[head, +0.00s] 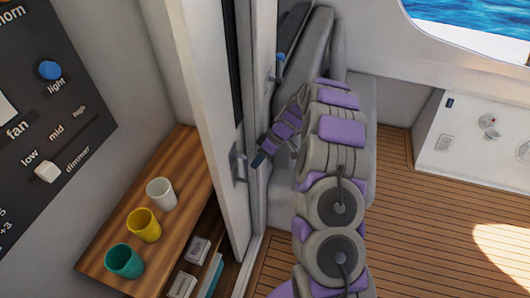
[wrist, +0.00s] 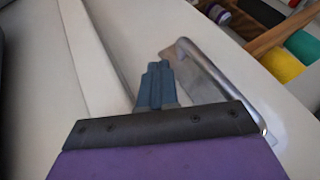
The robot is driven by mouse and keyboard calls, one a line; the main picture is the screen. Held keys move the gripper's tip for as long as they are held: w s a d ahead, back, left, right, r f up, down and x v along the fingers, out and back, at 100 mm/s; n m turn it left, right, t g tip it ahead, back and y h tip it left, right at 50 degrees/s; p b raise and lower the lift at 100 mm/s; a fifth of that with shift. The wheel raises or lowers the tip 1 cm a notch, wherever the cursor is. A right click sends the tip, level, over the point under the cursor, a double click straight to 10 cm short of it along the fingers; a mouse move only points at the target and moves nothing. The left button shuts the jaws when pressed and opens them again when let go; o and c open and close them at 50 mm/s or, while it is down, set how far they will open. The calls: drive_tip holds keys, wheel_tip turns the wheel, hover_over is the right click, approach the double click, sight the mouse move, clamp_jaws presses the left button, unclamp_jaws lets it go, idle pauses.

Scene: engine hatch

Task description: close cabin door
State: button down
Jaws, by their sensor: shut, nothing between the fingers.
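The white cabin door (head: 203,110) stands at the middle left in the head view, with a narrow dark window strip. Its metal handle (head: 238,168) is on the face near the door's edge. My gripper (head: 259,160) is just right of the handle, its dark fingertips pointing at it. In the wrist view the blue-grey fingers (wrist: 155,85) are shut and empty, to the left of the silver handle (wrist: 225,85). They look close to the white door panel (wrist: 125,40), but I cannot tell whether they touch it or the handle.
A wooden shelf (head: 190,145) with white (head: 161,193), yellow (head: 144,225) and teal (head: 124,260) cups is left of the door. A control panel (head: 45,110) hangs at far left. Grey seats (head: 308,55) stand behind my arm. Wooden deck (head: 420,215) is open at right.

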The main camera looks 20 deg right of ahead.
drive_tip(key=shift+s+a+r, duration=0.1)
drive_tip(key=shift+s+a, duration=0.85)
drive_tip(key=shift+s, duration=0.1)
drive_tip(key=shift+a, duration=0.1)
